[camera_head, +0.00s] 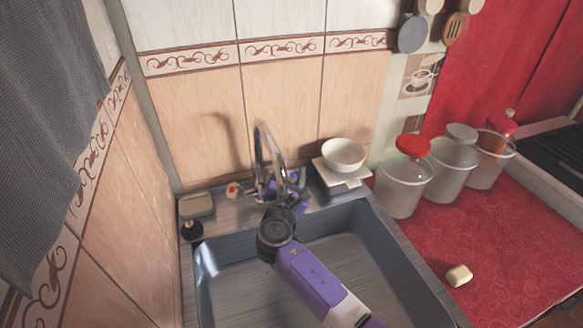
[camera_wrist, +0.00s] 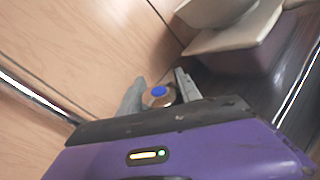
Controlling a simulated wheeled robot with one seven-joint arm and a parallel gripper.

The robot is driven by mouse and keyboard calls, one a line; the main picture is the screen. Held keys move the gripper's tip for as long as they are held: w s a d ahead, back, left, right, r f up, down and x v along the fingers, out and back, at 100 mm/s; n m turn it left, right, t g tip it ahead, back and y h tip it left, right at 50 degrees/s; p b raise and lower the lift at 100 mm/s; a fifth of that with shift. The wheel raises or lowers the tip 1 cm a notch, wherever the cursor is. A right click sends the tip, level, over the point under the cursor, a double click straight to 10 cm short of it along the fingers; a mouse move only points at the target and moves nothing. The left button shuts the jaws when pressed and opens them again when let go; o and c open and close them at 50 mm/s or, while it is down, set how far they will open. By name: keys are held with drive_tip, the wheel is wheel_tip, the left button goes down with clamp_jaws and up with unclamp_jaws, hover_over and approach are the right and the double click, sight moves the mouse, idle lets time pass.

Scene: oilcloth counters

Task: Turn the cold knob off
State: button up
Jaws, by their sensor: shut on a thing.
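The cold knob, with a round blue cap (camera_wrist: 159,91), sits between the two fingers of my gripper (camera_wrist: 160,96) in the wrist view. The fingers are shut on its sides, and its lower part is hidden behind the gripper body. In the head view my gripper (camera_head: 291,190) reaches over the sink to the right of the faucet (camera_head: 258,150), and the cold knob (camera_head: 293,176) shows only as a small blue spot there. The red-capped knob (camera_head: 233,188) stands left of the faucet.
The sink basin (camera_head: 225,285) lies under my arm. A white bowl (camera_head: 343,155) on a white stand (camera_head: 340,178) is close to the right of my gripper. Several lidded jars (camera_head: 402,188) and a yellowish block (camera_head: 458,275) stand on the red counter. A tiled wall is behind.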

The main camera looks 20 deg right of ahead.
drive_tip(key=shift+s+d+f+m+g+h+p, duration=0.1)
drive_tip(key=shift+d+m+g+h+p, duration=0.1)
drive_tip(key=shift+m+g+h, duration=0.4)
drive_tip(key=shift+s+d+f+m+g+h+p, duration=0.15)
drive_tip(key=shift+m+g+h, duration=0.2)
drive_tip(key=shift+g, duration=0.35)
drive_tip(key=shift+a, duration=0.1)
drive_tip(key=o, duration=1.4)
drive_tip(key=shift+c, duration=0.2)
drive_tip(key=shift+a+r, duration=0.1)
drive_tip(key=shift+a, duration=0.05)
drive_tip(key=v, duration=0.7)
drive_tip(key=shift+s+a, duration=0.1)
drive_tip(key=shift+s, duration=0.2)
